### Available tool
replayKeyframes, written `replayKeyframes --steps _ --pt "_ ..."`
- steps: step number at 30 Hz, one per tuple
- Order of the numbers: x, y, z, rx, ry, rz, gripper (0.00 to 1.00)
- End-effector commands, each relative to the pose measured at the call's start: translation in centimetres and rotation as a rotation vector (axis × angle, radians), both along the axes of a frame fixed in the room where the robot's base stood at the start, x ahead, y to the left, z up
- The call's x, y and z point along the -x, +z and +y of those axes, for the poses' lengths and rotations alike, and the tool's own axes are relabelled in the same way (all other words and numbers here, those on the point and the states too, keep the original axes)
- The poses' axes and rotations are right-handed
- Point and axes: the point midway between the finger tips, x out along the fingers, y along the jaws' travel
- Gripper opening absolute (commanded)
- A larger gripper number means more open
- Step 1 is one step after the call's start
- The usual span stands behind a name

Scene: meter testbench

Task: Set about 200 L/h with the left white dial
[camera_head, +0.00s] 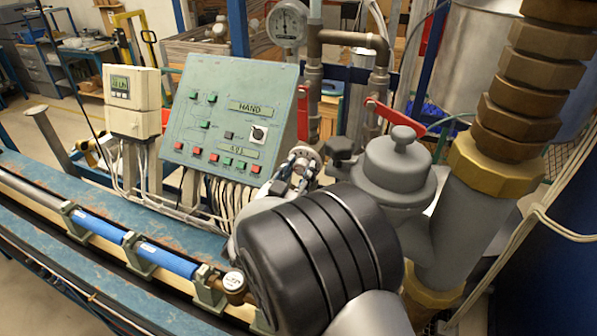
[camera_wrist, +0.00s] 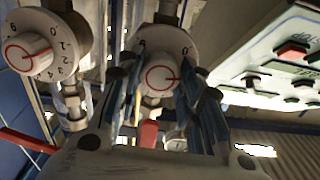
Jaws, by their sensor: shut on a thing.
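In the wrist view a white dial (camera_wrist: 161,76) with a red pointer line sits between the fingers of my gripper (camera_wrist: 160,84). My gripper is shut on this dial's knob, a finger on each side. The red line lies nearly level. Fingers hide part of the scale, so I cannot read the set value. A second white dial (camera_wrist: 33,52) with a red line and printed numbers stands apart on the left of the wrist view. In the head view my gripper (camera_head: 297,166) is right of the panel, and my dark arm link hides much around it.
A green control panel (camera_head: 232,122) with buttons stands close by; its edge also shows in the wrist view (camera_wrist: 285,60). Pipes with red handles (camera_head: 395,116) and a grey valve body (camera_head: 397,165) crowd the right side.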

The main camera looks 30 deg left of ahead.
Motion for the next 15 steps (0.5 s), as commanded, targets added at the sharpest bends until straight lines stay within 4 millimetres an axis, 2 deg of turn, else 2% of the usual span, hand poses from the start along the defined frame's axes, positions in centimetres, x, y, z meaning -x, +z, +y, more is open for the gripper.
replayKeyframes --steps 3,15 --pt "0.01 0.00 0.00 0.000 0.000 0.000 0.10" --pt "0.00 -0.19 -0.03 -0.085 0.000 0.007 0.10"
